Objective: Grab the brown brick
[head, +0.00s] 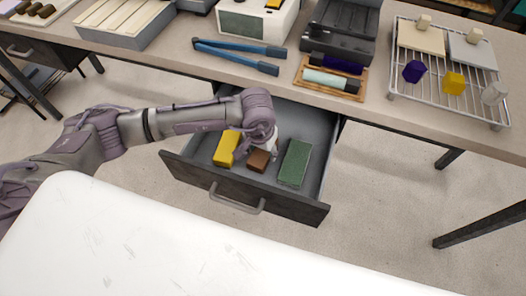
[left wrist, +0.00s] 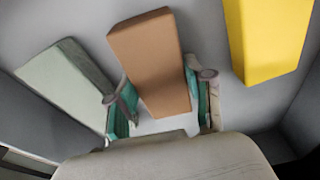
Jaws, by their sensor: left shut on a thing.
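The brown brick (head: 258,160) lies in the open drawer, between a yellow brick (head: 227,148) and a green brick (head: 295,163). My left gripper (head: 265,144) reaches down into the drawer over the brown brick, partly hiding it. In the left wrist view the brown brick (left wrist: 150,62) sits between the two teal-padded fingers of the left gripper (left wrist: 160,108), which is shut on it. The yellow brick (left wrist: 265,38) is to the right there and the green brick (left wrist: 66,84) to the left, both apart from the fingers. My right gripper is not in view.
The drawer front (head: 240,190) with its handle (head: 237,200) stands pulled out below the table. On the table are blue tongs (head: 238,52), a wooden tray (head: 332,92) with rods, and a wire rack (head: 450,95).

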